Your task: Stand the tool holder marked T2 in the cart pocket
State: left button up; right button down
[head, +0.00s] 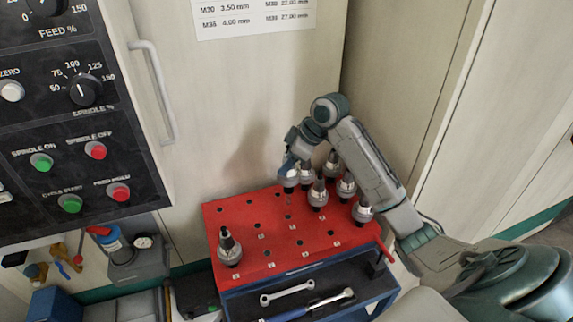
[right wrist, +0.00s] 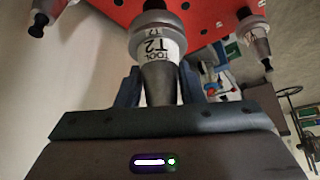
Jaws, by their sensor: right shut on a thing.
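The tool holder marked T2 (right wrist: 158,45) is a grey metal piece with a white label, upside down in the right wrist view. My right gripper (right wrist: 160,88) is shut on its tapered part. In the head view my right gripper (head: 291,164) holds this holder (head: 289,182) over the rear part of the cart's red top (head: 222,213). The red top has rows of small round pockets with little labels. Whether the holder's lower end touches the top or a pocket, I cannot tell. My left gripper is not in view.
Several other holders stand at the rear right of the red top, one (head: 318,195) close beside the held one. Another holder (head: 229,250) stands alone at the front left. A wrench (head: 287,293) lies on the dark shelf below. The middle pockets are free.

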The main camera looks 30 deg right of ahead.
aim_at(287, 176)
jog(key=shift+r, duration=0.15)
jog(key=shift+s+a+f+b, duration=0.3)
jog(key=shift+a+b, duration=0.15)
jog(key=shift+b, duration=0.3)
jog(key=shift+w+f+b, duration=0.1)
jog(key=shift+f+b, duration=0.2)
jog(key=shift+b, duration=0.05)
jog(key=f+b, duration=0.2)
jog(key=shift+d+f+b, duration=0.2)
jog(key=shift+b, duration=0.1)
jog(key=shift+f, duration=0.6)
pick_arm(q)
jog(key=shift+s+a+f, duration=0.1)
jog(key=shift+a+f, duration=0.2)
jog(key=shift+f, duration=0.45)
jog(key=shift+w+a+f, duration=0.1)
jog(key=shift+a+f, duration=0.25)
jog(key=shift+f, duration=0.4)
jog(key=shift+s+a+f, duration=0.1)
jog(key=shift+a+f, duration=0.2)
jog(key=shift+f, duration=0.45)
